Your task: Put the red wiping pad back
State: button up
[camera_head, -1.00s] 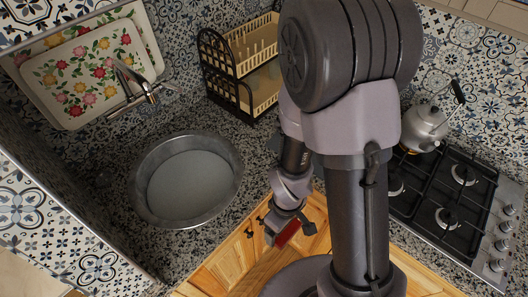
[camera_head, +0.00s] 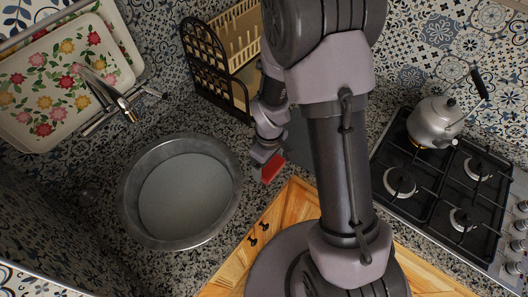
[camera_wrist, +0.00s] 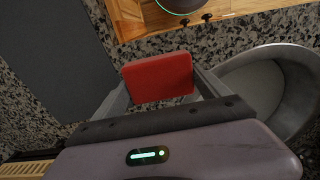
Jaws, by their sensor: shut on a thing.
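The red wiping pad (camera_head: 272,168) is held at the end of my arm, above the counter to the right of the metal basin. It shows close up in the wrist view (camera_wrist: 158,78), between the two fingers of my gripper (camera_wrist: 160,88). In the head view my gripper (camera_head: 263,163) is shut on the pad and points down. The pad appears clear of the counter, though its exact height is hard to tell.
A round metal basin (camera_head: 133,195) stands at left below the faucet (camera_head: 118,100). A dark dish rack (camera_head: 215,75) stands behind. A dark grey flat panel (camera_wrist: 50,55) lies on the granite counter. A kettle (camera_head: 433,122) sits on the gas stove (camera_head: 440,185) at right.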

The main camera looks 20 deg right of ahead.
jog(key=w, duration=0.6)
jog(key=shift+d+f, duration=0.3)
jog(key=shift+f, duration=0.1)
notch_tip(320, 180, down, 4)
jog(key=shift+w+r+b, duration=0.1)
jog(key=shift+r+b, duration=0.1)
jog(key=shift+b, duration=0.3)
jog(key=shift+r, duration=0.15)
jog(key=shift+c, duration=0.5)
jog(key=o, duration=1.1)
jog(key=shift+o, duration=0.2)
